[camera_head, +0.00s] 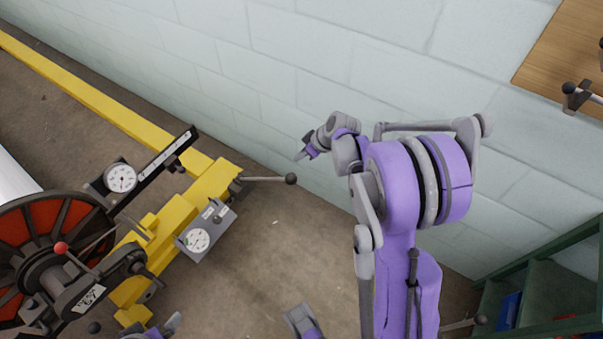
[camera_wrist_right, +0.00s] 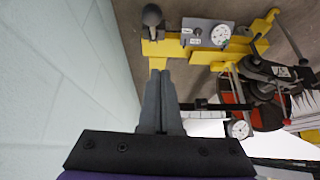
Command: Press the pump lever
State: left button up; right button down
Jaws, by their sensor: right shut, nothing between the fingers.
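A thin metal lever with a black ball end (camera_head: 291,179), which looks like the pump lever, sticks out to the right from the yellow machine frame (camera_head: 208,184). In the right wrist view the black ball (camera_wrist_right: 152,14) shows near the top, beyond the fingertips. My right gripper (camera_head: 303,154) is just above the ball in the head view, apart from it as far as I can tell. In the right wrist view its two grey fingers (camera_wrist_right: 161,76) are together, with nothing between them.
A grey gauge box (camera_head: 206,232) is mounted on the yellow frame. A red and black wheel (camera_head: 38,228) with a red-knobbed lever (camera_head: 61,247) is at left. The pale block wall (camera_head: 290,60) runs close behind my right arm. A green shelf (camera_head: 545,245) stands at right.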

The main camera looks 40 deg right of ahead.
jog(key=shift+w+d+f, duration=0.25)
jog(key=shift+d+f, duration=0.7)
jog(key=shift+d, duration=0.2)
jog(key=shift+a, duration=0.1)
jog(key=b, duration=0.2)
send_over(293, 177)
jog(key=w, duration=0.1)
notch_tip(293, 177, down, 9)
jog(key=shift+w+a+r, duration=0.1)
jog(key=shift+s+f, duration=0.2)
jog(key=shift+f, duration=0.4)
jog(key=shift+s+f, duration=0.15)
jog(key=shift+f, duration=0.4)
jog(key=shift+s+f+b, duration=0.15)
jog(key=shift+f+b, duration=0.15)
jog(key=shift+f, duration=0.25)
